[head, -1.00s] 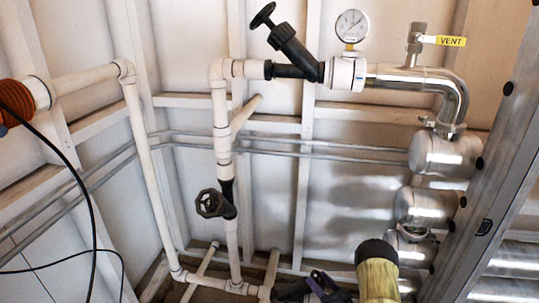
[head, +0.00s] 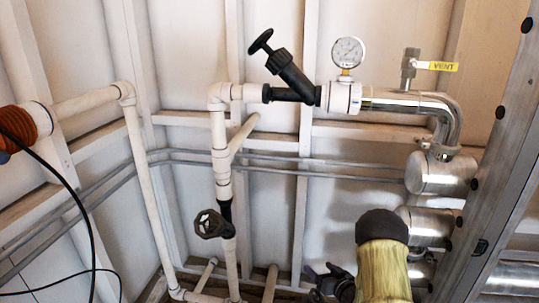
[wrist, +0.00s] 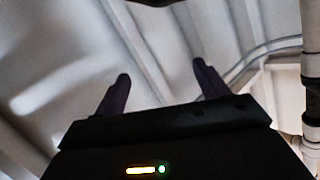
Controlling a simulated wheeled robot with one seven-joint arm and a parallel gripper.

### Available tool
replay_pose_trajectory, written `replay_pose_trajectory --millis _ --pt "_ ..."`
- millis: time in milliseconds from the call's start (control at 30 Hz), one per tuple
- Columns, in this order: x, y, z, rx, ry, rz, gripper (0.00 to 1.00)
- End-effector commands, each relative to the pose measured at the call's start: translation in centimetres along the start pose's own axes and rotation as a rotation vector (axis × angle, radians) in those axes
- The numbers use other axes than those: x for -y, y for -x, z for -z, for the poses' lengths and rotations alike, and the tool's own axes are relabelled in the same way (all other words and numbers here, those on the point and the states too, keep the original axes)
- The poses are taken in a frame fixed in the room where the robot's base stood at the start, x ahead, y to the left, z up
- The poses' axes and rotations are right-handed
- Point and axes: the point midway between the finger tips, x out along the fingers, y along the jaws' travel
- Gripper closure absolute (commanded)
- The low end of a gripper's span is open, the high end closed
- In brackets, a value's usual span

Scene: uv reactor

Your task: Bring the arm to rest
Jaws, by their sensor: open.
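My gripper (wrist: 160,75) shows in the wrist view with two dark fingers spread wide apart. Nothing is between them; pale wall panels and ribs lie beyond. In the head view my arm, in a yellowish sleeve with a dark rounded cap, rises from the bottom edge right of centre. A dark part just left of it at the bottom edge is too cut off to tell clearly.
White pipes (head: 146,185) run along the panelled wall, with a dark round handwheel (head: 210,224) and a black angled valve (head: 292,75). A metal post (head: 500,150) edges the right.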

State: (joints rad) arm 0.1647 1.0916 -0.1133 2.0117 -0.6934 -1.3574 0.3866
Motion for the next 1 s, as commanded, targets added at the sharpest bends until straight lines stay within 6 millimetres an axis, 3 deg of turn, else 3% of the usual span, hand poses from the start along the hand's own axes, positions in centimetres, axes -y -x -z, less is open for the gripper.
replay_pose_trajectory --millis 100,467,767,1000 --pt "0.2 0.6 2.5 0.061 0.035 -0.076 0.27" --pt "1.4 4.7 7.2 0.276 0.084 -0.290 0.27" --pt "4.4 10.3 9.7 0.472 0.072 -0.417 0.27" --pt "7.9 15.9 10.5 0.640 0.036 -0.479 0.27"
